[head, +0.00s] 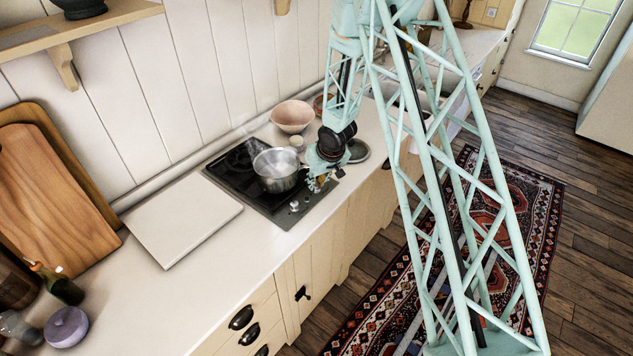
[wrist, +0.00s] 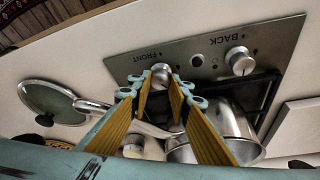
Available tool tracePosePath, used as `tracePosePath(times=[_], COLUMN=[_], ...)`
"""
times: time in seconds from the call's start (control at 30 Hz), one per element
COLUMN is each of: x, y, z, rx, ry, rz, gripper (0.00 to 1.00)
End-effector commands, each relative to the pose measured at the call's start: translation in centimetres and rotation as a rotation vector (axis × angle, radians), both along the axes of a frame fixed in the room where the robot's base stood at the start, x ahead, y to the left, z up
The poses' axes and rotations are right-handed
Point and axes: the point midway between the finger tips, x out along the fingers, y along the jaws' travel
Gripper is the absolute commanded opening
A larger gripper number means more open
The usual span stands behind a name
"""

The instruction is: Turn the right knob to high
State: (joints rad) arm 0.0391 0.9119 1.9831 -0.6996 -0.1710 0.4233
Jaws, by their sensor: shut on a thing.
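The cooktop's control strip (wrist: 200,62) carries two silver knobs. The right knob, marked FRONT (wrist: 161,70), sits between my fingertips in the wrist view. My gripper (wrist: 160,80) is shut on this knob, with its yellow-padded fingers on either side. In the head view my gripper (head: 316,184) is at the right end of the strip and hides this knob. The other knob, marked BACK (wrist: 240,61), stands free; it also shows in the head view (head: 294,205). The right knob's exact setting cannot be read.
A steaming steel pot (head: 277,172) stands on the black cooktop (head: 226,171), close beside my gripper, its handle near my fingers. A lid (head: 358,151) lies to the right. A pink bowl (head: 292,115) is behind. A white board (head: 182,221) lies left.

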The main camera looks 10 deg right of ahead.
Motion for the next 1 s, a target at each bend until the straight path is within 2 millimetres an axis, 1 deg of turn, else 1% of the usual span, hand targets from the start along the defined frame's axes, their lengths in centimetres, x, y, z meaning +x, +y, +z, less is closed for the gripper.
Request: tracePosePath(times=[0.23, 0.27, 0.4, 0.77, 1.0], x=[0.1, 0.1, 0.1, 0.0, -0.4], y=[0.0, 0.0, 0.0, 0.0, -0.1], z=[0.1, 0.1, 0.0, 0.1, 1.1], rx=[0.0, 0.0, 0.0, 0.0, 0.0], ry=[-0.002, -0.002, -0.001, 0.0, -0.001], rz=[0.0, 0.0, 0.0, 0.0, 0.0], gripper=[0.07, 0.19, 0.32, 0.32, 0.32])
